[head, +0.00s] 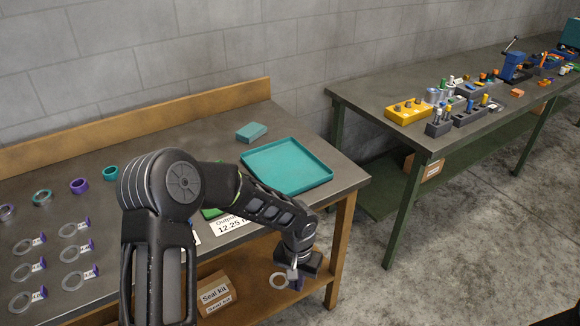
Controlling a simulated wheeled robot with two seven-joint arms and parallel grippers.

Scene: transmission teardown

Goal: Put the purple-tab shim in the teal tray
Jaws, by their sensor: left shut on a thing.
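My left gripper (293,271) is shut on a grey ring-shaped shim (278,282) with a purple tab beside it. The shim hangs below the jaws, in front of the table's front right corner in the picture. The teal tray (311,163) lies on the wooden-edged table, behind my left forearm, and looks empty. Several more ring shims with purple tabs, such as one shim (70,282), lie at the table's left. My right gripper is not in view.
A teal block (251,132) lies behind the tray. Purple and teal rings (80,186) stand at the left. A white label card (230,225) lies before the tray. A cardboard box (215,294) sits on the lower shelf. A second bench (440,140) stands at the right.

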